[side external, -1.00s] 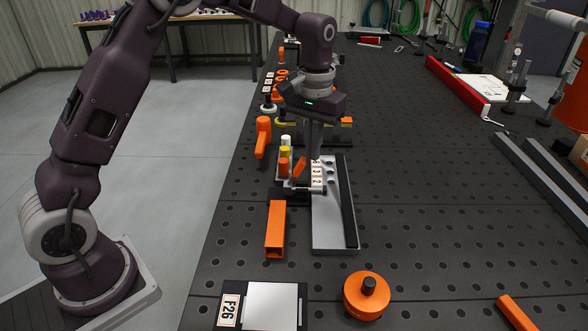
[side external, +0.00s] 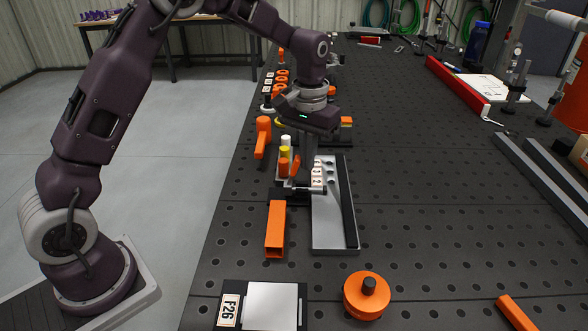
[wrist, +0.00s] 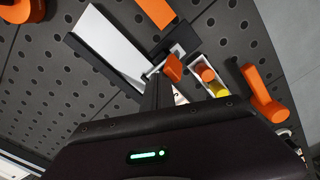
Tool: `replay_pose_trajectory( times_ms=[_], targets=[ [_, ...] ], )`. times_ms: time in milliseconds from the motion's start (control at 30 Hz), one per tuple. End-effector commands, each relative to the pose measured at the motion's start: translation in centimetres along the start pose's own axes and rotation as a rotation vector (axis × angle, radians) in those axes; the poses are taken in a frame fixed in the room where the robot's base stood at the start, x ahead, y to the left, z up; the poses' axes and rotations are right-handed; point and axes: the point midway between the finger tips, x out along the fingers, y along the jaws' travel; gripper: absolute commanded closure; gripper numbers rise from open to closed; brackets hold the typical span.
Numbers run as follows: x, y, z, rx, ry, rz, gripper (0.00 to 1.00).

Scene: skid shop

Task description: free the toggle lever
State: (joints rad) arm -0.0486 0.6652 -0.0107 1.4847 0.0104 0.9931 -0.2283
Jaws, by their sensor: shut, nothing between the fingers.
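A small orange toggle lever (side external: 296,166) stands at the left edge of the metal tray (side external: 330,238), beside a silver rod (side external: 310,190). In the wrist view the lever (wrist: 173,68) shows as an orange block close to the fingers. My gripper (side external: 306,177) is shut and empty, pointing down just right of the lever. Its fingertips also show in the wrist view (wrist: 157,88), at the lever's side. I cannot tell whether they touch it. The fingers partly hide the number tags (side external: 317,174) behind them.
White, yellow and orange capped pieces (side external: 285,153) stand close left of the lever. A larger orange handle (side external: 263,135) is farther left. An orange square tube (side external: 275,230) lies in front, and an orange round knob (side external: 367,296) stands nearer.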

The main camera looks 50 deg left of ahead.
Motion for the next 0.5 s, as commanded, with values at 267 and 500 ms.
replay_pose_trajectory(
  times_ms=[267,500],
  targets=[
    [-0.1,-1.2,0.7,0.0,0.0,0.001,1.0],
    [-0.1,-1.9,1.2,0.001,0.001,0.002,1.0]
  ],
)
